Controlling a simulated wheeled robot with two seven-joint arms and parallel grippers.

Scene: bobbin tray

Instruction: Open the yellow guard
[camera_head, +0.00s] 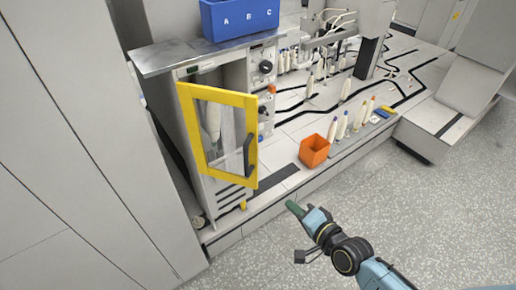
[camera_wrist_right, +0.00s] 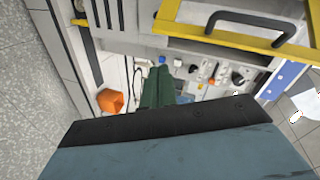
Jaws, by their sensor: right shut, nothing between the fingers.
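The yellow guard (camera_head: 217,95) is a framed door with a clear window on the front of a tall grey cabinet. It stands at an angle to the cabinet front, its handle side swung outward. Its black handle (camera_head: 249,155) is on the right side; the guard (camera_wrist_right: 230,36) and handle also show at the top of the right wrist view. My right gripper (camera_head: 294,207) is shut and empty, in front of the machine, below and right of the guard and apart from it. Its green fingers (camera_wrist_right: 158,88) show in the right wrist view. My left gripper is not in view.
A blue bin (camera_head: 240,18) stands on the cabinet's metal top. An orange box (camera_head: 314,151) and several pale bobbins stand right of the guard on the machine deck. A white bobbin shows behind the guard window. The speckled floor (camera_head: 440,215) in front is clear.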

